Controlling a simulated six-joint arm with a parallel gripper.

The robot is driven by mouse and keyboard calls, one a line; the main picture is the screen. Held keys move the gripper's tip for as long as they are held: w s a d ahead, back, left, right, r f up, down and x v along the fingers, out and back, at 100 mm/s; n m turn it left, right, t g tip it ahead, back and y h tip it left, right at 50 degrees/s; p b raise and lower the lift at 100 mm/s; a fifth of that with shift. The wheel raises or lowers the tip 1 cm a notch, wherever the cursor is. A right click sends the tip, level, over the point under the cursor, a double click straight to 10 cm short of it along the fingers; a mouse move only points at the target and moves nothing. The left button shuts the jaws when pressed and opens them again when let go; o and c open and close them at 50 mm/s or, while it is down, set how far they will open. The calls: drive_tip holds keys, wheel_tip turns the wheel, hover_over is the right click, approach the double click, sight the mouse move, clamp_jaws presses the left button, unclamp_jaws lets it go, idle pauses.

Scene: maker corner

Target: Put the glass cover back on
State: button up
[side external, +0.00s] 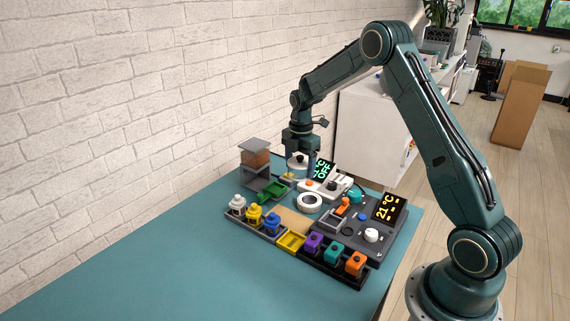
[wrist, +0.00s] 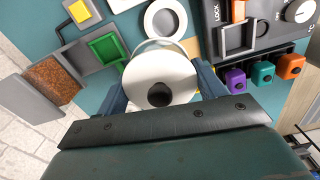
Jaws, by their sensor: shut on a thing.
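My gripper (side external: 300,158) is shut on the glass cover (wrist: 160,76), with one finger on each side of it in the wrist view. The cover looks like a pale round piece with a dark round centre and a clear curved rim. In the side view it is mostly hidden by the fingers and looks raised above the table. A white ring (side external: 309,202) lies below and in front of my gripper. It also shows in the wrist view (wrist: 151,21), just beyond the cover and apart from it. I cannot tell whether the ring is the cover's seat.
A white device with an OFF display (side external: 323,170) stands close to my gripper. A dark panel with a 21 °C display (side external: 388,207) is at the right. A green tray (side external: 272,191), a grey stand (side external: 255,173) and several coloured blocks crowd around. The table (side external: 180,270) is clear at front left.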

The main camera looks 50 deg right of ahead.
drive_tip(key=shift+m, duration=0.4)
drive_tip(key=s+d+f, duration=0.2)
drive_tip(key=d+f, duration=0.1)
drive_tip(key=shift+s+f, duration=0.1)
drive_tip(key=shift+f, duration=0.15)
drive_tip(key=shift+f, duration=0.15)
drive_tip(key=shift+f, duration=3)
drive_tip(key=shift+f, duration=0.2)
drive_tip(key=o, duration=1.2)
drive_tip(key=shift+r, duration=0.2)
